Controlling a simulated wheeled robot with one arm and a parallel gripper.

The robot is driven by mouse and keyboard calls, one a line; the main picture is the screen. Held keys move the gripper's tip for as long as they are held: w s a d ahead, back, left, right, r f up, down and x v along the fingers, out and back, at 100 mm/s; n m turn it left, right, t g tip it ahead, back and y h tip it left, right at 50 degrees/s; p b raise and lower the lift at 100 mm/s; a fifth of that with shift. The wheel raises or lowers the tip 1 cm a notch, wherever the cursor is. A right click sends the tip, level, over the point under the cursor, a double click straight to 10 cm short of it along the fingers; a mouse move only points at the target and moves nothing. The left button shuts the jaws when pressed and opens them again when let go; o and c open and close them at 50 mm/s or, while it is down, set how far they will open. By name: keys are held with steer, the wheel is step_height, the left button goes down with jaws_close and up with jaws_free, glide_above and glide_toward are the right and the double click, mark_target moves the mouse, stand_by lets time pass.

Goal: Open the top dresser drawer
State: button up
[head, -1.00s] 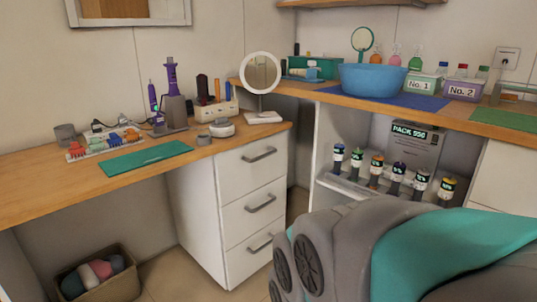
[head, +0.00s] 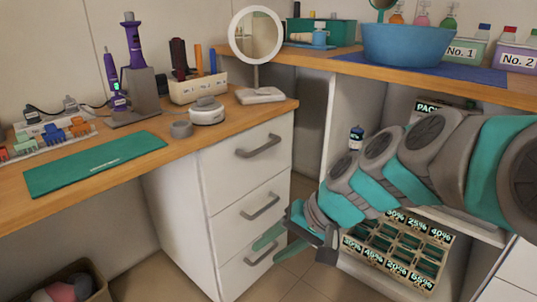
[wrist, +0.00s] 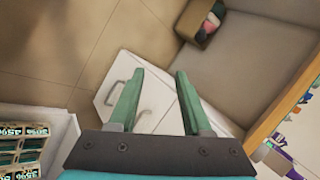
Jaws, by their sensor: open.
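The white dresser (head: 213,200) stands under the left counter and has three stacked drawers. The top drawer (head: 225,160) is shut, flush with the front, with a grey bar handle (head: 259,146). The two lower drawers have similar handles and are also shut. My gripper (head: 265,251) is open and empty, with teal fingers in front of the lower drawers, below and to the right of the top handle. In the wrist view my gripper (wrist: 159,82) has its fingers apart, with the tilted dresser (wrist: 155,98) beyond them; which handle is the top one there I cannot tell.
The wooden counter (head: 150,170) overhangs the drawers and carries a round mirror (head: 257,38) near its corner. At the right, an open shelf holds a divided box (head: 397,255) beside my arm. A basket (wrist: 201,20) stands on the floor. Floor in front of the dresser is partly clear.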

steer(key=w+a+r+m+t+y+b, duration=0.2)
steer(key=w+a+y+b, duration=0.1)
steer(key=w, duration=0.9)
steer(key=m+t+y+b, duration=0.2)
steer(key=m+t+b, duration=0.1)
steer(key=m+t, duration=0.25)
glide_toward(268, 147)
steer(key=x, duration=0.4)
steer(key=shift+n+t, duration=0.35)
steer(key=b+x, duration=0.1)
steer(key=x, duration=0.6)
steer(key=shift+s+f, duration=0.15)
steer(key=shift+s, duration=0.05)
jaws_close()
